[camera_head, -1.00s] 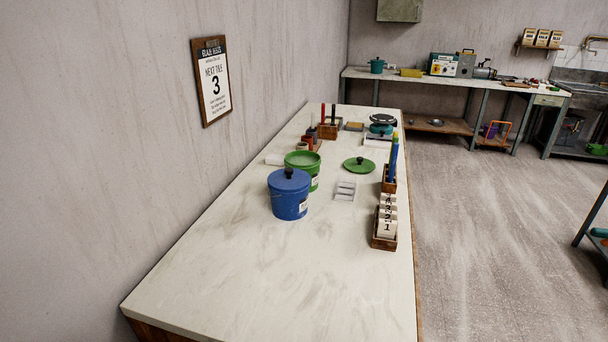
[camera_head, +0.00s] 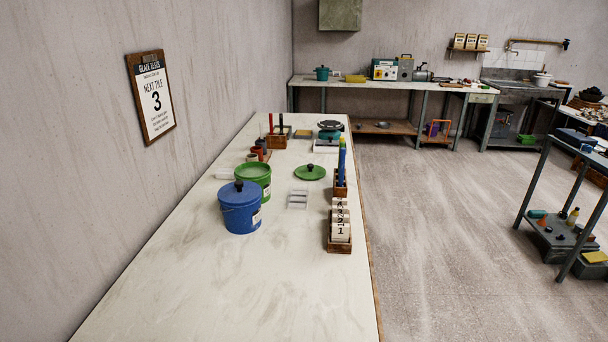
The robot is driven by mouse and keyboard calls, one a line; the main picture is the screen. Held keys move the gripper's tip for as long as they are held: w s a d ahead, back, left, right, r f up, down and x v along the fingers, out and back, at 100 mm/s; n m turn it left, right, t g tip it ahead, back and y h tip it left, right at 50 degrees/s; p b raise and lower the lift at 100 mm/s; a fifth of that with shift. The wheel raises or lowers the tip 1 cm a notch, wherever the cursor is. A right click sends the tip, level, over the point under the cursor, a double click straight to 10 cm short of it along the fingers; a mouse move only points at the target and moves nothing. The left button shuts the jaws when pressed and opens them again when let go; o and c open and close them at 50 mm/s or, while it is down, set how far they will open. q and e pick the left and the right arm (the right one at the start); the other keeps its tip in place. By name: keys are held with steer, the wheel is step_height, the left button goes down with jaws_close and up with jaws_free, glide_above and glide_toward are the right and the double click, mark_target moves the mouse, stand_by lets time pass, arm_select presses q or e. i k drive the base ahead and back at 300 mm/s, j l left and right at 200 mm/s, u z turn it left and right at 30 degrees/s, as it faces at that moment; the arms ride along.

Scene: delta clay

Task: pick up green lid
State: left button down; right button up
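The green lid (camera_head: 310,172) lies flat on the long pale worktable (camera_head: 200,290), with its dark knob facing up. It is right of the open green bucket (camera_head: 254,178) and apart from it. A blue bucket (camera_head: 240,212) with a blue lid on it stands in front of the green bucket. Neither of my grippers shows in the head view.
A white divided tray (camera_head: 298,199) lies in front of the lid. A wooden rack of numbered tiles (camera_head: 340,228) and a wooden holder with tall blue and green sticks (camera_head: 342,168) line the right edge. The table's near half is clear. A shelf cart (camera_head: 560,200) stands right.

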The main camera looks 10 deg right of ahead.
mark_target(309, 171)
steer(key=l+z, duration=0.2)
steer(key=z, duration=1.25)
steer(key=i+l, duration=0.2)
steer(key=l, duration=0.2)
steer(key=i+l, duration=0.25)
steer(key=l, duration=0.15)
steer(key=i+l, duration=0.2)
steer(key=l, duration=0.15)
steer(key=i+l, duration=0.2)
steer(key=l, duration=0.2)
steer(key=i+u, duration=0.45)
steer(key=i+l+u, duration=0.2)
steer(key=i+u, duration=0.2)
steer(key=i, duration=0.15)
steer(key=i+l+u, duration=0.3)
steer(key=i+u, duration=0.15)
steer(key=i+l+u, duration=0.1)
steer(key=u, duration=0.35)
steer(key=i+l+u, duration=0.2)
steer(key=u, duration=0.2)
steer(key=i+l+u, duration=0.2)
steer(key=u, duration=0.25)
steer(key=i+l+u, duration=0.25)
steer(key=u, duration=0.15)
